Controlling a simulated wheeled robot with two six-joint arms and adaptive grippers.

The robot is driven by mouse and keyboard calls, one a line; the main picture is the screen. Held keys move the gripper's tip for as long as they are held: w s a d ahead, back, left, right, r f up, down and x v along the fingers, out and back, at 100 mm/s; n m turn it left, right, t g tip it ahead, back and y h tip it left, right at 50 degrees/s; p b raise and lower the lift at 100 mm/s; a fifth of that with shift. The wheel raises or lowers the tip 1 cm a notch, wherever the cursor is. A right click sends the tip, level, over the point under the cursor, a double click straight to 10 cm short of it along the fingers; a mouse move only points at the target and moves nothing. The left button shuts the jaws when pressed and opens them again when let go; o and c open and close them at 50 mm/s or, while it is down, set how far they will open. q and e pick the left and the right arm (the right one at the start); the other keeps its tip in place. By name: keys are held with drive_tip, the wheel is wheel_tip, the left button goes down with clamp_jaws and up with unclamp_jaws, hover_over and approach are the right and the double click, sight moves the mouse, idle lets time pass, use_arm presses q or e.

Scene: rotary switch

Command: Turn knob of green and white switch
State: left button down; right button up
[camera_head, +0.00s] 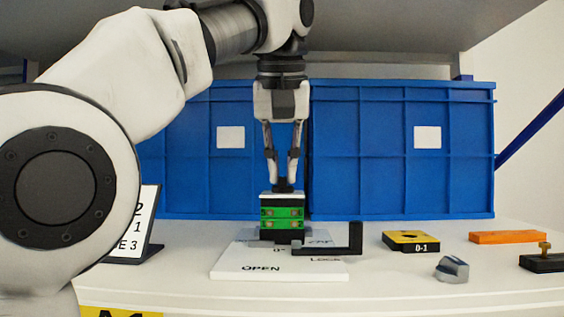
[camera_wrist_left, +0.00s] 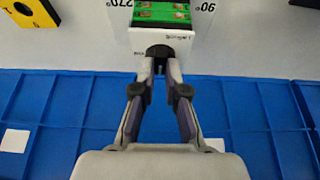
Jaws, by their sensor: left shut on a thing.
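The green and white switch (camera_head: 282,212) stands on a white plate (camera_head: 235,265) marked "OPEN" and "LOCK" in the head view. My left gripper (camera_wrist_left: 160,68) is shut on the dark round knob (camera_wrist_left: 160,51) at the switch's edge. The fingertips partly hide the knob. My right gripper is not in view.
Two blue crates (camera_head: 400,190) stand behind the switch. A black bracket (camera_head: 340,244) lies close on its right. Farther right are a yellow and black block (camera_head: 410,240), a grey part (camera_head: 452,269) and an orange bar (camera_head: 507,237). A sign (camera_head: 143,230) stands on the left.

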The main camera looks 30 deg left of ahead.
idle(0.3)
use_arm(q)
drive_tip(key=c, duration=1.2)
unclamp_jaws()
